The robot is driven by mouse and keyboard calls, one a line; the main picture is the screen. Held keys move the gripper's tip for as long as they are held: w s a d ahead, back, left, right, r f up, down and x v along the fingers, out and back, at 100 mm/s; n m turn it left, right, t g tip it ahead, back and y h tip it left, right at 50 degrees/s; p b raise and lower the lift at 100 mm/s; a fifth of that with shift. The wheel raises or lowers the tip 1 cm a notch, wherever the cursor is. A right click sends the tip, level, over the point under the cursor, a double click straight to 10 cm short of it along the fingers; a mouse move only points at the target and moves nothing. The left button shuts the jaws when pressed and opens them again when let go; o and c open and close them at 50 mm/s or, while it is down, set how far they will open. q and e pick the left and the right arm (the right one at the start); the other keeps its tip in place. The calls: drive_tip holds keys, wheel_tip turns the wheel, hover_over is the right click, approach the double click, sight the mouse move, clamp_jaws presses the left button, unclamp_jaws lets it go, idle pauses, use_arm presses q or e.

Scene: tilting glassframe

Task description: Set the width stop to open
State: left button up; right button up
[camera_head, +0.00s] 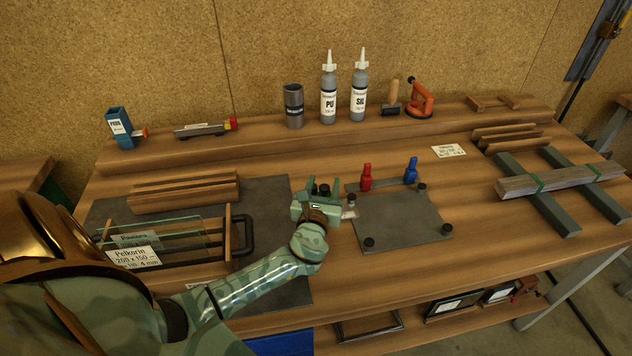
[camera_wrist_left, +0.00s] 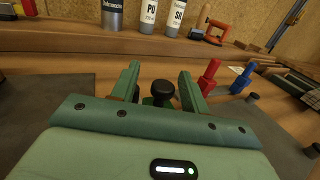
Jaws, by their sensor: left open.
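My left gripper (camera_head: 322,187) is open at the left edge of a small grey plate (camera_head: 398,220). In the left wrist view my open left gripper (camera_wrist_left: 160,82) has its two green fingers on either side of a black round knob (camera_wrist_left: 162,94). A gap shows beside the knob, and no grip on it is visible. The knob may belong to the width stop; its base is hidden by the gripper. A red-handled part (camera_head: 366,178) and a blue-handled part (camera_head: 411,172) stand at the plate's back edge. My right gripper is out of view.
A wooden rack with glass panes (camera_head: 170,240) stands left on a dark mat (camera_head: 275,200). Bottles (camera_head: 328,95), a grey can (camera_head: 293,106) and an orange tool (camera_head: 420,98) stand on the rear shelf. Black knobs (camera_head: 370,242) stick up from the plate.

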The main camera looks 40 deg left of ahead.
use_arm(q)
drive_tip(key=p+v, duration=0.1)
drive_tip(key=v, duration=1.4)
drive_tip(key=shift+s, duration=0.1)
drive_tip(key=shift+a, duration=0.1)
